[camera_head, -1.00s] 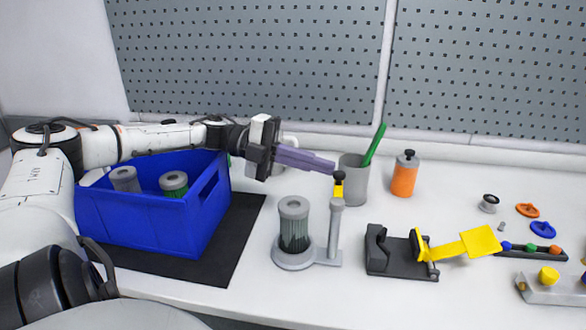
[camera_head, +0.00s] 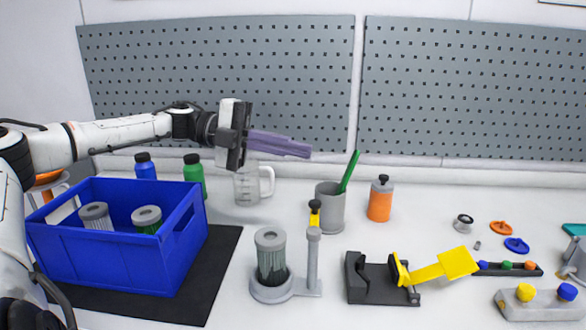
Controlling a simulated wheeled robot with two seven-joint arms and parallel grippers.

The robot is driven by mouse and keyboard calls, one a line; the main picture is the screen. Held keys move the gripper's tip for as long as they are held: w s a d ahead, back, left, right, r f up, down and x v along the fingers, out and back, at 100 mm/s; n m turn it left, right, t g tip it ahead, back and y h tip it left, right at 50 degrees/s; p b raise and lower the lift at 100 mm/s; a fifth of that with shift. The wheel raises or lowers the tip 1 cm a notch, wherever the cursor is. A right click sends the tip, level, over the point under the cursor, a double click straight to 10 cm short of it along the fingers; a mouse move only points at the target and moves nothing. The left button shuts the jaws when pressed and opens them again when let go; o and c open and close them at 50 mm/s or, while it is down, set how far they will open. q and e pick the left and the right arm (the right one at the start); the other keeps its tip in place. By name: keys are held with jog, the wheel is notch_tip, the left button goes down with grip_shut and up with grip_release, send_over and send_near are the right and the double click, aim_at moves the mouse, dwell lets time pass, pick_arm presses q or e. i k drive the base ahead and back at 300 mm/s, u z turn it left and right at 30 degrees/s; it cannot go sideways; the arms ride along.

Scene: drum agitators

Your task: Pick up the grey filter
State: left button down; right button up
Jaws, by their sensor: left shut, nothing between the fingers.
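A grey filter (camera_head: 95,216) stands in the left part of the blue crate (camera_head: 115,260); its lower part is hidden by the crate wall. Beside it in the crate is a filter with a grey cap and green body (camera_head: 147,219). Another filter (camera_head: 271,258), grey-capped with a dark grey-green body, stands upright in a grey holder (camera_head: 272,290) with a post. My left gripper (camera_head: 306,151) is shut and empty, its purplish fingers pointing right, above and behind the holder. It is apart from all the filters. My right gripper is out of view.
A clear jug (camera_head: 246,188), a grey cup (camera_head: 330,207) with a green stick and an orange bottle (camera_head: 380,200) stand at the back. A black-and-yellow clamp device (camera_head: 378,278) is right of the holder. A black mat (camera_head: 200,295) lies under the crate.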

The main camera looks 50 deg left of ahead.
aim_at(270, 241)
jog(key=k, duration=1.5)
